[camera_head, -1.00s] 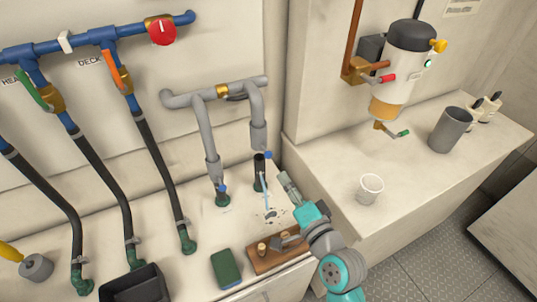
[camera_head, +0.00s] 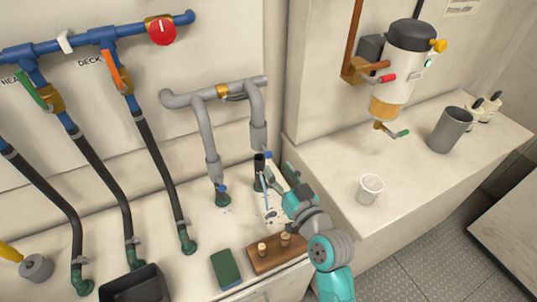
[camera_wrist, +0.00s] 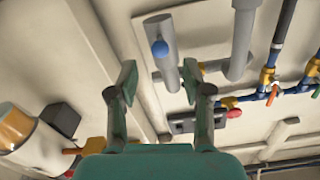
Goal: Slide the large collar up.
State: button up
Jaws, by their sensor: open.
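Two grey collars with blue knobs sit on the grey pipe's two legs. The right collar (camera_head: 258,136) looks a little wider; I take it as the large one. It hangs above a black stub (camera_head: 259,164) in a green base, with a gap between. The left collar (camera_head: 212,168) ends just above another green base (camera_head: 222,200). My gripper (camera_head: 281,174) is open and empty, below and right of the right collar, close to the stub. In the wrist view a grey collar with a blue knob (camera_wrist: 163,58) lies beyond my open fingers (camera_wrist: 159,80), apart from them.
A thin light-blue streak (camera_head: 264,195) runs beside the stub, with dark spots on the ledge. A wooden block (camera_head: 275,254) with pegs and a green pad (camera_head: 226,268) lie in front. A white cup (camera_head: 369,188) stands on the right counter. Black hoses stand left.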

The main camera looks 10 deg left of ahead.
aim_at(269, 157)
jog(key=x, duration=0.7)
jog(key=shift+c, duration=0.3)
grip_shut()
jog(key=shift+f, duration=0.1)
